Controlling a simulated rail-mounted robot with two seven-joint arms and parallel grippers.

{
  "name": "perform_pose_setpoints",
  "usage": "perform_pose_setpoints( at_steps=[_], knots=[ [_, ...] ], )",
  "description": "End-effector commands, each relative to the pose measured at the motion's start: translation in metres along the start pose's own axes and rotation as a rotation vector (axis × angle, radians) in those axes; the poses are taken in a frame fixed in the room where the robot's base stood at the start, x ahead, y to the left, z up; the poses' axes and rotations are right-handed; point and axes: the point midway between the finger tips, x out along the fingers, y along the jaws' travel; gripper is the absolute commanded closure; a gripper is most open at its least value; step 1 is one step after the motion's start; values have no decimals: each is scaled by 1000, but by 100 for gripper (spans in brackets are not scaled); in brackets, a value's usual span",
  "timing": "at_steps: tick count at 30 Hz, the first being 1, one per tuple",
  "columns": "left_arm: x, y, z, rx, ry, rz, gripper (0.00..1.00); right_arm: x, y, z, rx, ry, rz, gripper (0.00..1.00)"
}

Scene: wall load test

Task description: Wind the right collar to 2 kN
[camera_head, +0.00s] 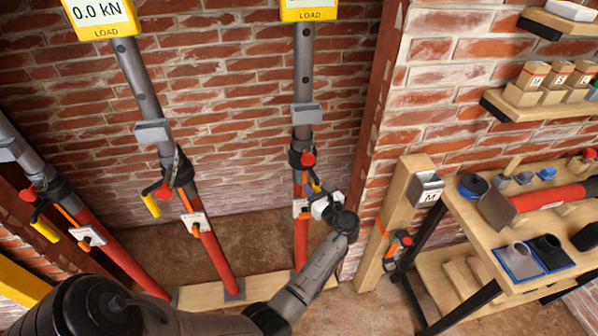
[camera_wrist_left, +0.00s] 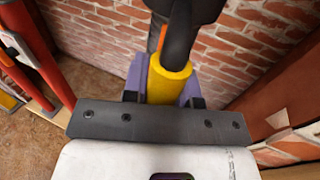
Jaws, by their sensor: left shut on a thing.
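The right prop has a dark collar (camera_head: 298,147) with a red knob (camera_head: 308,158) and a crank ending in a yellow handle (camera_head: 317,188). My left gripper (camera_head: 318,193) reaches it from below right and is shut on the yellow handle, which also shows in the left wrist view (camera_wrist_left: 170,82) between purple-grey fingers. The dark crank arm rises from the handle there. A yellow load display (camera_head: 308,10) sits atop the right prop; its reading is cut off at the frame's edge. My right gripper is not in view.
The middle prop (camera_head: 205,240) and the left prop (camera_head: 110,255) stand to the left, with similar cranks. The middle display (camera_head: 100,18) reads 0.0 kN. A timber post (camera_head: 398,215) and a loaded workbench (camera_head: 468,215) stand right. Brick walls enclose the area.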

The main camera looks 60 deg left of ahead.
Motion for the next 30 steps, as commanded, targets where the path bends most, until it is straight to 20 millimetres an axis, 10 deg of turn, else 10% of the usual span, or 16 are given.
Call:
perform_pose_setpoints(
  at_steps=[12, 30],
  knots=[
    [4, 17, 6, 1, -5, -225, 100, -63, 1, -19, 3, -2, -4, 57],
    [7, 22, 1, -2, -5, -293, 100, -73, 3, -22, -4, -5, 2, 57]
  ],
)
